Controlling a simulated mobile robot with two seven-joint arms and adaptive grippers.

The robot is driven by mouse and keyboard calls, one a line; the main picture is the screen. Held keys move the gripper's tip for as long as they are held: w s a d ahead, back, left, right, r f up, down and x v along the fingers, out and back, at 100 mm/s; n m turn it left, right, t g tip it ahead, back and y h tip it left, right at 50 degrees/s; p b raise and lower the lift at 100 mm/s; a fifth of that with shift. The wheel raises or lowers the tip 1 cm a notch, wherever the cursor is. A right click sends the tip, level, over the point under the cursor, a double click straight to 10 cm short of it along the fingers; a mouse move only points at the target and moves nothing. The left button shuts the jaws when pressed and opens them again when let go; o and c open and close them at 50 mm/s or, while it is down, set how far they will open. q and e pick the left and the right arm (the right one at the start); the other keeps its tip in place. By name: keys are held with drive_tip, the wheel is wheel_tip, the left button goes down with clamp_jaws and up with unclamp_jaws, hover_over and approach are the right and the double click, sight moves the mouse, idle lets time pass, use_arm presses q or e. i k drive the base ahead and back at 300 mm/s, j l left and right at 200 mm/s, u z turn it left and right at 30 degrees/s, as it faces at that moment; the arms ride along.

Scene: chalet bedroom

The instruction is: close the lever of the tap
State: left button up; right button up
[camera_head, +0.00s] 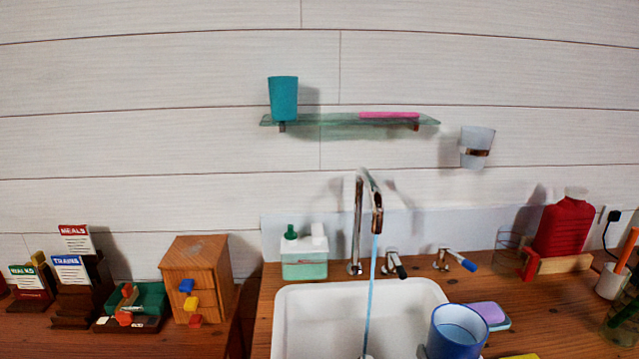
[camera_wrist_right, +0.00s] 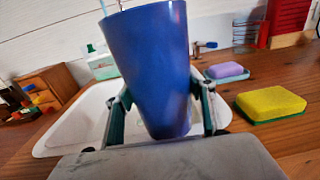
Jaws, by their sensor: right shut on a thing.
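The chrome tap (camera_head: 358,225) stands behind the white sink, and a blue stream of water (camera_head: 370,290) runs from its spout into the basin. To its right are two short levers: a black-handled lever (camera_head: 396,265) and a blue-handled lever (camera_head: 460,260). My right gripper (camera_wrist_right: 163,100) is shut on a blue cup (camera_wrist_right: 150,60), one finger on each side. The cup (camera_head: 457,332) is upright or nearly so at the sink's front right corner in the head view, apart from both levers. My left gripper is not in view.
The sink (camera_head: 290,310) is set in a wooden counter. A purple sponge (camera_head: 487,312) and a yellow sponge (camera_wrist_right: 270,104) lie to its right. A soap dispenser box (camera_head: 304,265) stands behind left. A glass shelf (camera_head: 340,119) hangs above the tap.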

sight(445, 250)
drive_tip(key=k, duration=0.5)
drive_tip(key=l, duration=0.95)
drive_tip(key=i+l, duration=0.15)
drive_tip(key=l, duration=1.7)
drive_tip(key=i+l, duration=0.15)
drive_tip(key=l, duration=0.8)
